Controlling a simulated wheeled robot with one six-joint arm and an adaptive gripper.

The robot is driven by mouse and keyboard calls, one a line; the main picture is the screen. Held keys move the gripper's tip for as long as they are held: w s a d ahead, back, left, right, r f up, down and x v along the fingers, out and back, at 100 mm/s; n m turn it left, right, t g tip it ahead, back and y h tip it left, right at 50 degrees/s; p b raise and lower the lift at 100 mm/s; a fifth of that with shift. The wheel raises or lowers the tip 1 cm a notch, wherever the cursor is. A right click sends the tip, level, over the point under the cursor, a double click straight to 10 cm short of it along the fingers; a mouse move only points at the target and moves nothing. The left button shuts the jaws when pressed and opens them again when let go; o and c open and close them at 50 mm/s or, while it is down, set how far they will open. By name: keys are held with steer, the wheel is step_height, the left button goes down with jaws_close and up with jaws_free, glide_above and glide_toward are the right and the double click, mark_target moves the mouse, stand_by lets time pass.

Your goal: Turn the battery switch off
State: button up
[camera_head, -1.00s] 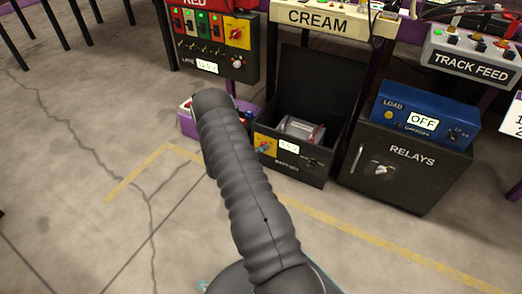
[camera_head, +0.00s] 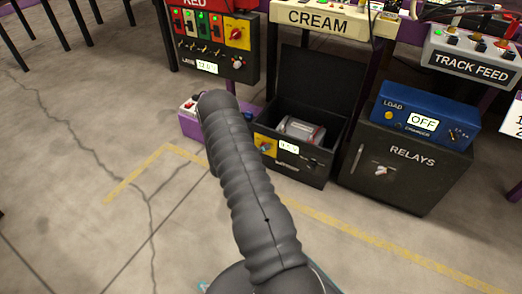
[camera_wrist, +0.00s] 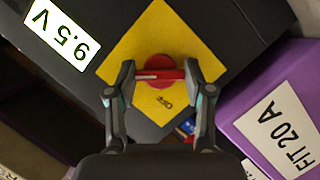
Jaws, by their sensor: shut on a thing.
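The battery switch is a red round knob (camera_wrist: 158,66) with a bar across it, on a yellow plate (camera_wrist: 160,28). In the wrist view the bar lies nearly level between the fingertips. My gripper (camera_wrist: 159,76) is shut on the red knob, one finger at each end of the bar. The word OFF shows upside down on the plate below the knob. In the head view the yellow plate (camera_head: 262,141) is on the front left of the open black battery box (camera_head: 318,172). My gripper is hidden there behind my arm.
A white 9.5 V display (camera_wrist: 60,36) sits beside the plate. A purple box (camera_wrist: 250,120) labelled FIT 20 A is close on the right of the wrist view. The black RELAYS box (camera_head: 400,185) stands right of the battery box. Open floor lies in front.

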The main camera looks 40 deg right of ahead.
steer(key=n+h, duration=0.2)
steer(key=n, duration=0.3)
steer(key=n+h, duration=0.2)
steer(key=n, duration=0.4)
steer(key=n+h, duration=0.2)
steer(key=n, duration=0.3)
steer(key=shift+f+n+t, duration=0.3)
steer(key=shift+f, duration=0.05)
steer(key=shift+n, duration=0.3)
stand_by(0.3)
steer(key=o, duration=1.2)
steer(key=shift+c, duration=0.2)
steer(key=shift+a, duration=0.1)
